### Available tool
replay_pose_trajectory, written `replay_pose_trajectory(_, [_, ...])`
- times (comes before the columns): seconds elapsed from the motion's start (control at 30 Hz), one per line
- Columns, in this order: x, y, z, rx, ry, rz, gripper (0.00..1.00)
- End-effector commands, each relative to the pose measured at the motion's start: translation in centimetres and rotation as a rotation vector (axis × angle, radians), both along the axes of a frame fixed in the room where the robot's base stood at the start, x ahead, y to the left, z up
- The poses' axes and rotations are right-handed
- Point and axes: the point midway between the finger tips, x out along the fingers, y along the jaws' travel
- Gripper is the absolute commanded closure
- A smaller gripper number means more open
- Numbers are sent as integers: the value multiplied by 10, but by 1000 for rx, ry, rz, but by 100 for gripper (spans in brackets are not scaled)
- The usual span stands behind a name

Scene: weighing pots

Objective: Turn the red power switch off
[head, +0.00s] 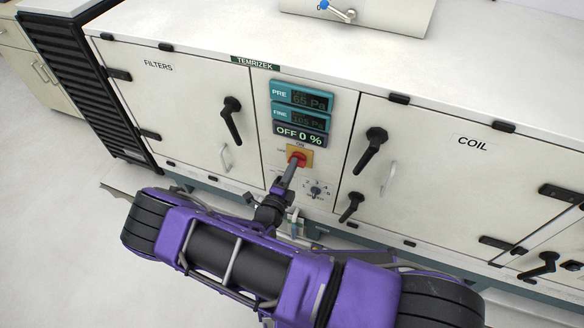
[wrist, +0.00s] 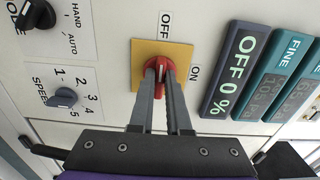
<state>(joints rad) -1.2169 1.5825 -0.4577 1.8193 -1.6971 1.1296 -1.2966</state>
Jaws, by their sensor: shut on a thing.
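The red power switch (wrist: 150,70) is a round knob with a raised handle on a yellow square plate (wrist: 145,50). OFF is printed above the plate and ON to its right in the wrist view. My gripper (wrist: 161,76) is shut on the switch handle, one grey finger on each side. The handle lies upright in the wrist view, toward the OFF side; the fingers hide part of it. In the head view the red switch (head: 297,156) sits on the white cabinet's centre panel, with my gripper (head: 291,168) on it.
A dark display (wrist: 232,70) beside the switch reads OFF 0 %. Teal PRE (head: 302,96) and FINE (head: 300,118) displays sit above it. A grey speed knob (wrist: 63,97) and a black HAND/AUTO knob (wrist: 36,14) are close by. Black door handles (head: 232,120) flank the panel.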

Motion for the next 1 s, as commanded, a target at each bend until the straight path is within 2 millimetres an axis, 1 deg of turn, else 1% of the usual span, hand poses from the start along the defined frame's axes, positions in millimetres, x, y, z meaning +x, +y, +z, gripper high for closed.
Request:
replay_pose_trajectory(0.07, [0, 0, 0, -2, 1, 0, 100])
replay_pose_trajectory(0.1, [0, 0, 0, -2, 1, 0, 83])
replay_pose_trajectory(0.17, [0, 0, 0, -2, 1, 0, 72])
replay_pose_trajectory(0.2, [0, 0, 0, -1, 0, 0, 65])
replay_pose_trajectory(0.27, [0, 0, 0, -1, 0, 0, 55])
replay_pose_trajectory(0.53, [0, 0, 0, 0, 0, 0, 55])
replay_pose_trajectory(0.67, [-7, 3, 0, 1, 1, 1, 55])
replay_pose_trajectory(0.77, [-21, 8, 0, 0, 1, 3, 55])
replay_pose_trajectory(0.87, [-41, 16, 0, 0, 1, 4, 55])
replay_pose_trajectory(1.0, [-74, 28, 0, 2, 2, 4, 55])
